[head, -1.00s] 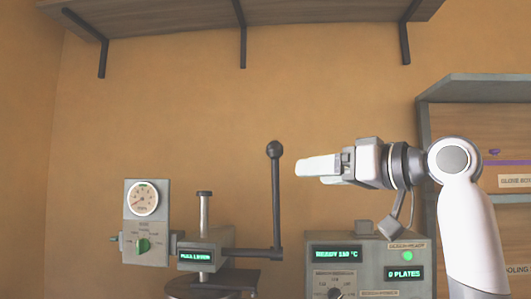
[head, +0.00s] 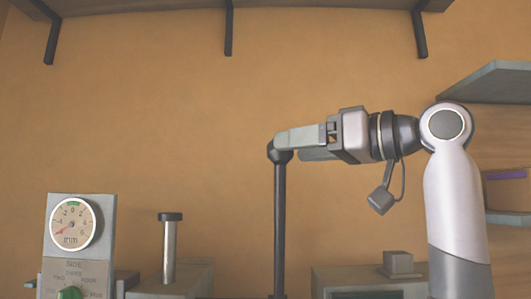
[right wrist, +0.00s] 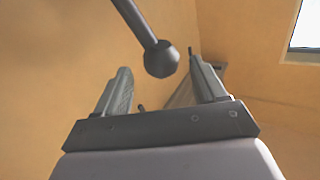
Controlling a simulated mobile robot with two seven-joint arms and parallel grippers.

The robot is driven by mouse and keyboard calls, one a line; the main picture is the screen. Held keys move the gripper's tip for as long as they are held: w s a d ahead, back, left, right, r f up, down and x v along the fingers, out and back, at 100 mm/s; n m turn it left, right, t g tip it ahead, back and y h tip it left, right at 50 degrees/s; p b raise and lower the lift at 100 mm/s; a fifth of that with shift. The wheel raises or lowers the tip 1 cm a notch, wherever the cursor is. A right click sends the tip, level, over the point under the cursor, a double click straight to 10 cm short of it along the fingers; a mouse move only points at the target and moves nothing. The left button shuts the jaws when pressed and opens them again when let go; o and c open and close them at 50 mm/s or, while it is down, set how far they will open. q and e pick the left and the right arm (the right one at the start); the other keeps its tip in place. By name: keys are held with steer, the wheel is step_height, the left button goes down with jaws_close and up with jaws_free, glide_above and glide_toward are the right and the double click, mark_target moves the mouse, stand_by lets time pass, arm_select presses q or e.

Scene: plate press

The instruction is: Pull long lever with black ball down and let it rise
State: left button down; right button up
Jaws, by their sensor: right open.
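The long lever (head: 280,225) is a dark upright rod, topped by a black ball (head: 280,155). My right gripper (head: 292,147) comes in from the right at the height of the ball. Its nearer finger partly covers the ball in the head view. In the right wrist view the ball (right wrist: 161,60) lies between the two spread fingers, with visible gaps to both; the rod (right wrist: 136,22) runs up and left from it. The right gripper is open and holds nothing. My left gripper is out of view.
A round dial gauge (head: 73,224) on a grey panel and a metal post with a dark cap (head: 170,246) stand left of the lever. A grey box (head: 340,280) stands at the lower right. Shelf brackets (head: 228,30) hang above.

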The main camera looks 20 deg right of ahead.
mark_target(270, 151)
steer(key=p+x, duration=0.1)
steer(key=x, duration=0.4)
steer(key=shift+s+a+r, duration=0.1)
steer(key=shift+a, duration=0.05)
steer(key=shift+w+a+p, duration=0.3)
steer(key=shift+w+a, duration=0.05)
steer(key=shift+w, duration=0.15)
jaws_close()
steer(key=shift+f, duration=0.2)
